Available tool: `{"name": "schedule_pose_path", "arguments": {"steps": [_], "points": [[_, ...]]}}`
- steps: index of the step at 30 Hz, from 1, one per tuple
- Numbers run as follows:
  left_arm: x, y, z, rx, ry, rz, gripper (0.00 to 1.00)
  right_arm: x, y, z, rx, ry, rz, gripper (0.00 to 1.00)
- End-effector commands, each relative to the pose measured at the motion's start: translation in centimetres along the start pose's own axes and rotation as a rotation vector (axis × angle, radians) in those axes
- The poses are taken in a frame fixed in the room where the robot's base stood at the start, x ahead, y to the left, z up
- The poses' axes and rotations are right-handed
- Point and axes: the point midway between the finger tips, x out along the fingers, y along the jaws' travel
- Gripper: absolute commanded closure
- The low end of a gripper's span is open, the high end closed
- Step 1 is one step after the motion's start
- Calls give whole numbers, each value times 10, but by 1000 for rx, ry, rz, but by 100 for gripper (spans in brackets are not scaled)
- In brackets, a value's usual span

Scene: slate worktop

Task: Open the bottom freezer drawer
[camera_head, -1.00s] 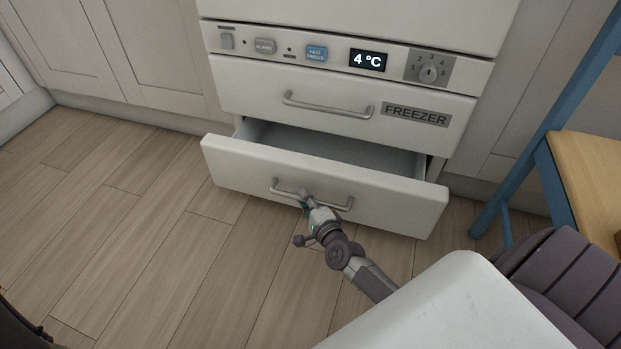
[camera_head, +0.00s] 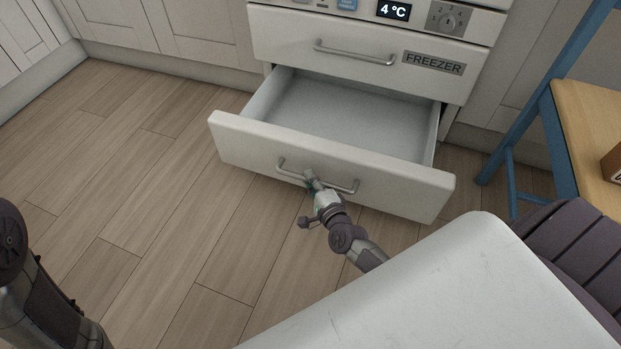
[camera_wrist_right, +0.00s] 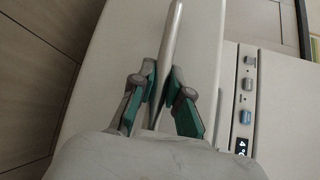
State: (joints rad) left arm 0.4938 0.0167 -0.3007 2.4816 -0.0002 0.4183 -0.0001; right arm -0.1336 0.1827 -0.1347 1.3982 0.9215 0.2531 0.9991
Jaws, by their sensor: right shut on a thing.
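The bottom freezer drawer (camera_head: 400,185) is white and stands well out from the cabinet. Its inside (camera_head: 345,108) shows as an empty pale grey tray. My right gripper (camera_head: 311,180) is shut on the drawer's grey bar handle (camera_head: 341,188), near the bar's middle. In the right wrist view the green-padded fingers (camera_wrist_right: 163,95) close from both sides around the bar handle (camera_wrist_right: 172,40). My left arm shows at the lower left edge of the head view; its gripper cannot be made out.
The upper drawer (camera_head: 290,35), with a FREEZER label (camera_head: 433,63), is shut above. A blue-legged stool (camera_head: 512,185) with a wooden seat (camera_head: 590,130) stands to the right. The wooden floor (camera_head: 150,200) is clear in front and to the left.

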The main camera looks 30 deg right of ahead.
Motion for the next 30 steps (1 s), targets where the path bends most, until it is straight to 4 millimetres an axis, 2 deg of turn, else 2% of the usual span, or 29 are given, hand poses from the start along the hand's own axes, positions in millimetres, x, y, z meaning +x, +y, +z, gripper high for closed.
{"name": "schedule_pose_path", "arguments": {"steps": [5, 6, 9, 10, 20, 23, 30], "points": [[-1, 0, 1, -1, -4, 0, 60, 0, 1, 0, 1, 0, 2, 100], [-1, 0, 1, -1, -4, 0, 60, 0, 1, 0, 1, 0, 2, 78], [-1, 0, 1, -1, -6, 0, 60, 0, 1, 0, 1, 0, 2, 61], [-1, 0, 1, 0, -6, 1, 60, 0, 1, 0, 1, 0, 1, 59], [1, 0, 1, 4, 1, 9, 60, -3, 1, 0, 1, 0, 1, 59], [1, 0, 1, 3, 0, 7, 60, -12, 1, 0, 1, 0, 2, 59], [1, 0, 0, 2, 0, 5, 60, -51, 4, 1, 3, 0, 8, 59]]}}
